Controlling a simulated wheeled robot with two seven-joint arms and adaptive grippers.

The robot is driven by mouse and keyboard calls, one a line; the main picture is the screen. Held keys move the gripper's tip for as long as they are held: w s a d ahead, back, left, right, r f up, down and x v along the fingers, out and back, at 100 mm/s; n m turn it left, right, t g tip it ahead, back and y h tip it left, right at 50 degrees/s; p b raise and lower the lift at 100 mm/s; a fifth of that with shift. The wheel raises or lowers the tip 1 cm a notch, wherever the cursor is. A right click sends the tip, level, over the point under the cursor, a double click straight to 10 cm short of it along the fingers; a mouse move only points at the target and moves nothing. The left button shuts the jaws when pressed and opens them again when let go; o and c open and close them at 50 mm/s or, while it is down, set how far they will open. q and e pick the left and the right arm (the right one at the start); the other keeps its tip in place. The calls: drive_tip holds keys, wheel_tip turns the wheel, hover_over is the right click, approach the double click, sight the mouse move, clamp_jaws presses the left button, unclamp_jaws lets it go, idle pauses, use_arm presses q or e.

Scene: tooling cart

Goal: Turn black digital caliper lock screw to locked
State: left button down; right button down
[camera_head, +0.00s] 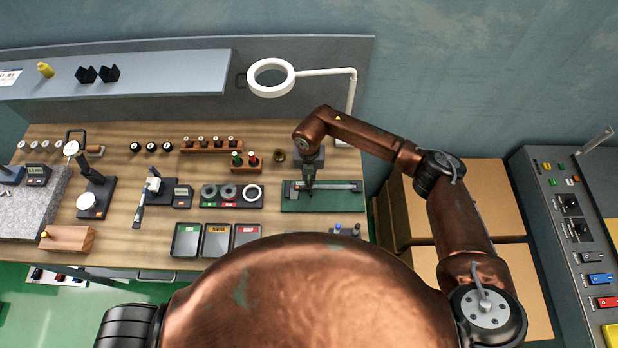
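A caliper (338,186) lies across a green mat (320,204) at the right part of the wooden bench. Its long grey beam points to the right. My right gripper (309,187) reaches down from above onto the left part of the caliper and covers part of it. The fingertips are small and dark here, so I cannot tell if they are open or shut, or if they touch the caliper. The lock screw is too small or hidden to make out. My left gripper is not in view.
A white ring lamp (271,77) stands behind my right arm. Left of the mat are a black tray with rings (231,204) and a wooden rack with red and green pieces (244,168). Three sorting bins (216,240) sit at the front. Cardboard boxes (484,188) stand to the right.

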idle(0.3)
drive_tip(key=c, duration=2.2)
unclamp_jaws()
wheel_tip(320, 180, up, 12)
